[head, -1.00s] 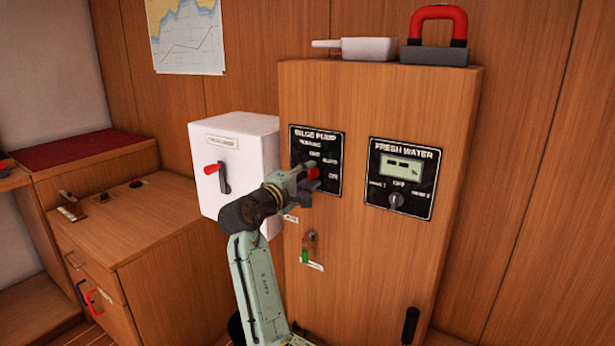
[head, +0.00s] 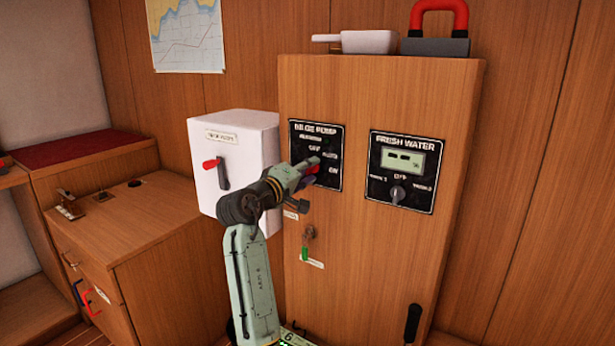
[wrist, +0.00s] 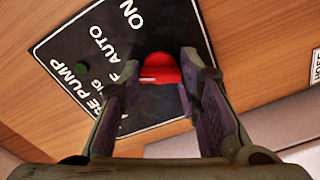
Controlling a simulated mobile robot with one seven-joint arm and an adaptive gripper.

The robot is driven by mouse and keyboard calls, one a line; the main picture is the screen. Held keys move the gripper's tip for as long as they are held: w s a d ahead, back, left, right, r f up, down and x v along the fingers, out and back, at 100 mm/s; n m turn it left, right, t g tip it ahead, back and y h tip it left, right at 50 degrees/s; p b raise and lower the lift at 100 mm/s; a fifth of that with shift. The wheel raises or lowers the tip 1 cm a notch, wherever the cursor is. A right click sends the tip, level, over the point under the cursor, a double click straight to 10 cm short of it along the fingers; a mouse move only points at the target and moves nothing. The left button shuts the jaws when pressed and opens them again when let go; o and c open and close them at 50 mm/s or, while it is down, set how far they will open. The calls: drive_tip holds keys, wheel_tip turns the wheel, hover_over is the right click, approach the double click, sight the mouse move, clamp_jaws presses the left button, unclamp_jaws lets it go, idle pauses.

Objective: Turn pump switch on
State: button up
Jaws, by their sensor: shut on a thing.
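The bilge pump panel (head: 330,180) is a black plate with OFF, AUTO and ON labels on the wooden cabinet. Its red switch knob (wrist: 162,68) sits between my fingers in the wrist view, with a small white mark on its left side. My gripper (head: 312,168) is at the panel, shut on the knob; in the wrist view my gripper (wrist: 157,72) has one finger on each side of it. In the head view the gripper mostly hides the knob. I cannot tell for certain which label the knob points to.
A fresh water panel (head: 402,175) with a display and dial is to the right. A white box (head: 235,150) with a red-tipped lever stands left, close to my arm. A key with a green tag (head: 306,240) is below. A red-handled item (head: 437,35) lies on top.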

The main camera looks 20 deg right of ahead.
drive_tip(key=m+b, duration=0.3)
drive_tip(key=m, duration=0.3)
drive_tip(key=shift+f, duration=0.15)
drive_tip(key=m+b, duration=0.3)
drive_tip(key=m, duration=0.3)
drive_tip(key=shift+m, duration=0.3)
drive_tip(key=o, duration=1.2)
drive_tip(key=shift+c, duration=0.2)
drive_tip(key=v, duration=1.2)
